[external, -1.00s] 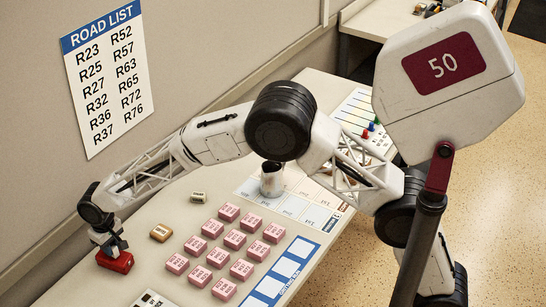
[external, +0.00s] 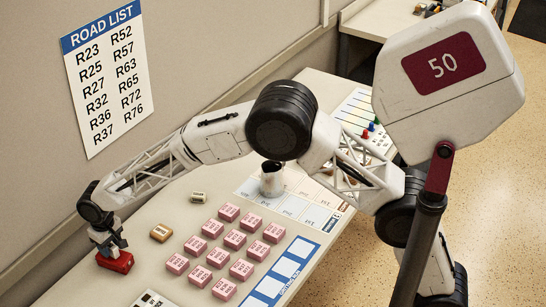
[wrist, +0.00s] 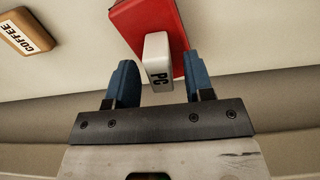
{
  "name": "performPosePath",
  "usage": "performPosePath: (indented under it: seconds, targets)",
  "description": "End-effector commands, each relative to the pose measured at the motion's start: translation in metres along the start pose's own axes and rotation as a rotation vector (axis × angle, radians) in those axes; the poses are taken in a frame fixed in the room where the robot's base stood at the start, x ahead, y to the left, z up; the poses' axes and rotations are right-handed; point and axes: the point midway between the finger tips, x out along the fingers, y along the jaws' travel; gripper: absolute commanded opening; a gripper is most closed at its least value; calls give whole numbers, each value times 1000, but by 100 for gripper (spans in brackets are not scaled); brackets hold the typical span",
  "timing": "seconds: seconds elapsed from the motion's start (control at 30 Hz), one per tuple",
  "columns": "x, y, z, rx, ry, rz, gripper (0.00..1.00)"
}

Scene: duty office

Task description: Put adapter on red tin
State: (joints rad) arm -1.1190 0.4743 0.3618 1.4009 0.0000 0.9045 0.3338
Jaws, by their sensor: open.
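The red tin (external: 117,264) lies on the table at the lower left, and it shows at the top of the wrist view (wrist: 148,18). My gripper (external: 109,242) is just above the tin. In the wrist view its blue fingers (wrist: 160,82) are open on either side of the block, with gaps visible on both sides.
Several pink blocks (external: 235,240) stand in rows to the right. The wall (external: 60,190) is close behind my gripper.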

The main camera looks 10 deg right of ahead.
Motion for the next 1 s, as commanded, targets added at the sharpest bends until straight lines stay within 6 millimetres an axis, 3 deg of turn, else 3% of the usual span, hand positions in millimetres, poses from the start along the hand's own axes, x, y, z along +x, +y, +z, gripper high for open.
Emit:
performPosePath:
  seconds: [0.7,1.0]
  targets:
    - [-99,0,0,0,1,0,48]
    - [-115,0,0,0,-1,0,48]
